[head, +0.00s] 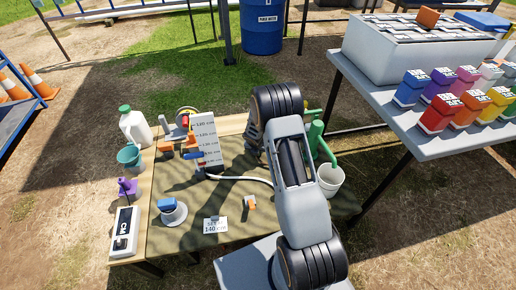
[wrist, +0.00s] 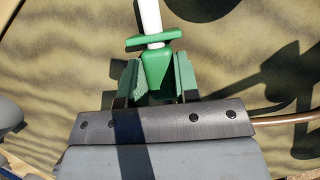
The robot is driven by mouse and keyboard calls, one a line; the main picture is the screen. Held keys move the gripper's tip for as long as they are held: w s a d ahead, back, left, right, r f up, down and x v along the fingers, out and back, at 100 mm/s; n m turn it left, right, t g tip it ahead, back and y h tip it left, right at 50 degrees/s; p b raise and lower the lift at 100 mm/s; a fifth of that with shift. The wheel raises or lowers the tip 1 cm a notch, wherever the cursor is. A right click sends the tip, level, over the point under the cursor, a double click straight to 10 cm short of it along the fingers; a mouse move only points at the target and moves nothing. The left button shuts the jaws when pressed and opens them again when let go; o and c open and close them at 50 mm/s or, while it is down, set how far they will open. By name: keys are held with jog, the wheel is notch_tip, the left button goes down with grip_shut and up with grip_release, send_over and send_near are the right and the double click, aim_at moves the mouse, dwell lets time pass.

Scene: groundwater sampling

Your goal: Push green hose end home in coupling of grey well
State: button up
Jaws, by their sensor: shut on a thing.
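In the wrist view my gripper (wrist: 155,85) is shut on the green hose end (wrist: 157,66), a tapered green piece with a flat cross flange. A white hose (wrist: 150,17) leads away from its far side. In the head view my own arm hides the gripper and the green hose end; part of a pale hose (head: 240,179) shows to the left of the arm. I cannot make out the grey well's coupling in either view, so I cannot tell how the hose end stands to it.
On the table's camouflage mat (head: 185,245) stand a grey round base with a blue top (head: 173,212), a marked scale board (head: 207,140), a sign card (head: 215,225) and an orange-and-white piece (head: 250,202). A white bucket (head: 330,180) stands under a green pump (head: 315,135) right of my arm.

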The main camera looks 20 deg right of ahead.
jog(key=shift+f, duration=0.2)
dwell(0.5)
jog(key=o, duration=1)
jog(key=p+v, duration=0.6)
jog(key=v, duration=0.7)
jog(key=shift+s+r, duration=0.15)
jog(key=shift+r, duration=0.2)
jog(key=shift+r, duration=0.1)
